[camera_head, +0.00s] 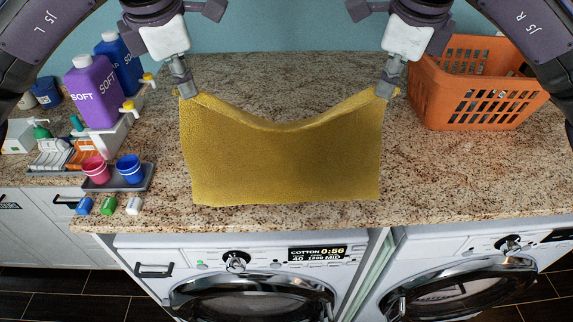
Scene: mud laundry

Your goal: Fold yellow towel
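The yellow towel (280,165) hangs between my two grippers in the head view, its top edge sagging in the middle. Its lower edge is at or near the front part of the counter; I cannot tell how much of it touches. My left gripper (185,92) is shut on the towel's upper left corner. My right gripper (386,92) is shut on the towel's upper right corner. The towel hides the counter behind it.
An orange basket (475,112) stands at the right on the granite counter (450,170). At the left are a purple SOFT bottle (93,92), a blue bottle (120,62), a pink cup (96,170), a blue cup (130,169) and small blocks. Washing machines (237,280) stand below.

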